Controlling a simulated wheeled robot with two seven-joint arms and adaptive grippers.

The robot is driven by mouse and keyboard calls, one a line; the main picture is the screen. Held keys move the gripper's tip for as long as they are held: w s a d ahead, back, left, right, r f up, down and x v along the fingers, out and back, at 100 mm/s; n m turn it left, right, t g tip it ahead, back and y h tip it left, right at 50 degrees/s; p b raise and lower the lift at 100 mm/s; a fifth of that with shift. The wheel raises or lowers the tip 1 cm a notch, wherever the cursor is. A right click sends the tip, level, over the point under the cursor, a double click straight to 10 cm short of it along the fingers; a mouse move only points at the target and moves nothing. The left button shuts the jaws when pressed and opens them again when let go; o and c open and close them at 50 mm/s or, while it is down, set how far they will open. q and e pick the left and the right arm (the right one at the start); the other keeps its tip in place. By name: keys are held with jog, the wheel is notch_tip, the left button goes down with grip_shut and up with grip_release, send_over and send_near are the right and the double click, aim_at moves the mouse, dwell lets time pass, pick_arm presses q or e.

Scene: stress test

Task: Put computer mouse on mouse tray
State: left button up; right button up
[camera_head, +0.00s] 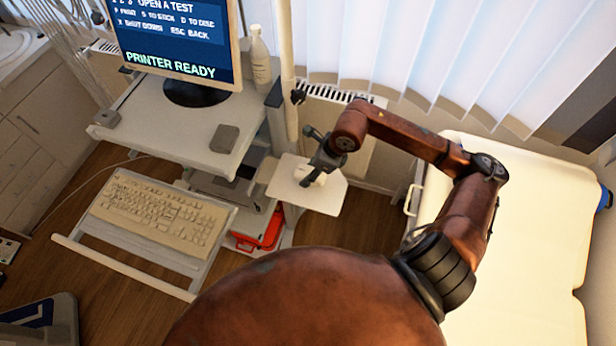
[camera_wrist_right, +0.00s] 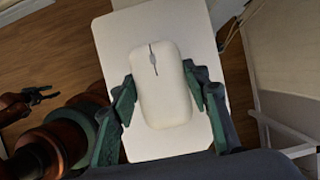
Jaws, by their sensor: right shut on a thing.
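The white computer mouse (camera_wrist_right: 164,98) is between the fingers of my right gripper (camera_wrist_right: 164,95), which is shut on its sides. Below the mouse in the right wrist view is the white mouse tray (camera_wrist_right: 112,48); I cannot tell whether the mouse touches it. In the head view my right gripper (camera_head: 318,168) is over the tray (camera_head: 318,200), and the mouse (camera_head: 309,177) shows partly under the fingers. My left gripper is not in view in the head view.
A cart holds a monitor (camera_head: 180,35), a white bottle (camera_head: 259,58) and a grey pad (camera_head: 224,138). A beige keyboard (camera_head: 160,212) lies on a lower shelf. A pole (camera_head: 288,60) stands just behind the tray. A cream couch (camera_head: 530,240) is at the right.

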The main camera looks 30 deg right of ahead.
jog(key=shift+f, duration=1.35)
jog(key=shift+a, duration=0.1)
jog(key=shift+f, duration=0.15)
jog(key=o, duration=1.2)
jog(key=shift+s, duration=0.1)
jog(key=shift+r+p, duration=0.25)
jog(key=shift+p, duration=0.05)
jog(key=b+v, duration=0.1)
jog(key=v, duration=1)
jog(key=shift+r, duration=0.4)
